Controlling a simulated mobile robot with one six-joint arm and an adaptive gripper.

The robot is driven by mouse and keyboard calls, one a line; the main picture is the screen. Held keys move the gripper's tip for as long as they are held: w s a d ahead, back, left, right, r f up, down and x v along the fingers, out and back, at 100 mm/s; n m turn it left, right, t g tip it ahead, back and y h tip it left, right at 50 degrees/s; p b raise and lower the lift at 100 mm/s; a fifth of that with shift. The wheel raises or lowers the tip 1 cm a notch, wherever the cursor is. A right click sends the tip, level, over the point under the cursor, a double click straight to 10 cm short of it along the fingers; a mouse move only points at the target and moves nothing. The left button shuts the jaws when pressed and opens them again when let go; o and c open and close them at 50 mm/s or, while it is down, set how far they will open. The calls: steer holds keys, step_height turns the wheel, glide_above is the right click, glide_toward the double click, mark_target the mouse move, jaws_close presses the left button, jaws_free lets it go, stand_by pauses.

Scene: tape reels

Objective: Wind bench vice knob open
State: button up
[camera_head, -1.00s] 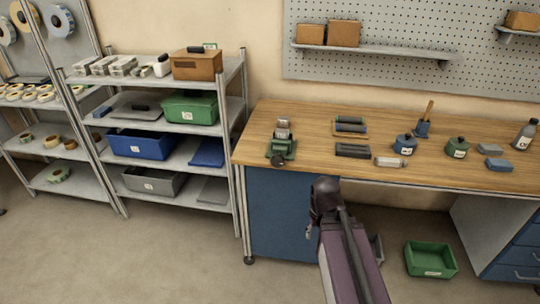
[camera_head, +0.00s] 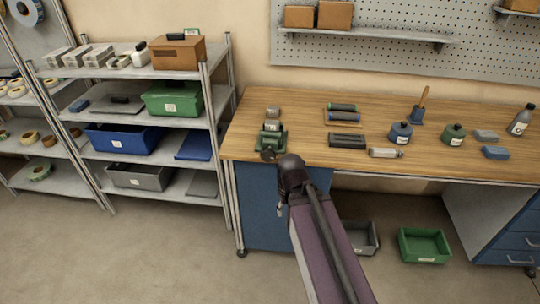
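The bench vice (camera_head: 271,134) is small and green with grey metal jaws. It sits at the left front of the wooden workbench (camera_head: 300,155). Its dark round knob (camera_head: 268,155) faces the front edge of the bench. My arm reaches up from the bottom of the view, and its dark end joint is just below and right of the knob. A small part of my gripper (camera_head: 280,209) shows below that joint, in front of the blue cabinet. The fingers are too small and too hidden to tell whether they are open or shut.
A shelf rack (camera_head: 222,150) with bins is at left. A green bin (camera_head: 424,245) and a grey bin (camera_head: 361,238) are on the floor.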

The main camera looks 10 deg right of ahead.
steer(key=shift+o, duration=0.8)
step_height(320, 180, up, 11)
steer(key=n+p, duration=1.2)
steer(key=n, duration=0.2)
glide_above(269, 156)
steer(key=shift+w+d+r+n, duration=0.1)
steer(key=shift+w+r+n, duration=0.2)
steer(key=shift+w, duration=0.3)
steer(key=shift+f+b, duration=0.1)
steer(key=shift+b, duration=0.2)
step_height(269, 156, down, 14)
steer(key=b, duration=1.3)
steer(key=shift+r+b, duration=0.2)
steer(key=shift+b, duration=0.1)
